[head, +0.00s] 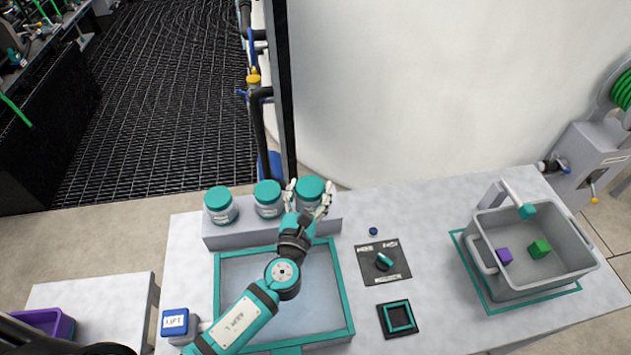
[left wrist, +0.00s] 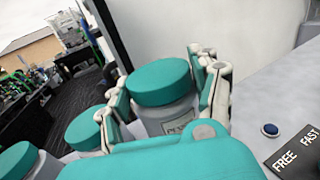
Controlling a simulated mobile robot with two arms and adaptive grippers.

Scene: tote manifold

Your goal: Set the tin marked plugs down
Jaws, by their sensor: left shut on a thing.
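A tin with a teal lid (head: 310,187) is between the fingers of my left gripper (head: 307,200), at the right end of a grey raised ledge (head: 270,233). The gripper is shut on it. In the left wrist view the tin (left wrist: 162,90) stands upright between both fingers (left wrist: 165,95). Its label is mostly hidden; the few letters showing are too small to read surely. I cannot tell whether its base touches the ledge. Two similar tins (head: 220,205) (head: 268,198) stand to its left on the ledge. My right gripper is out of view.
A teal-rimmed tray (head: 349,300) lies under my left arm. To the right are a black dial plate (head: 398,262), a blue button (head: 373,231), a small black square frame (head: 398,331) and a grey tote (head: 525,283) holding purple and green blocks. A LIFT box (head: 176,322) stands at left.

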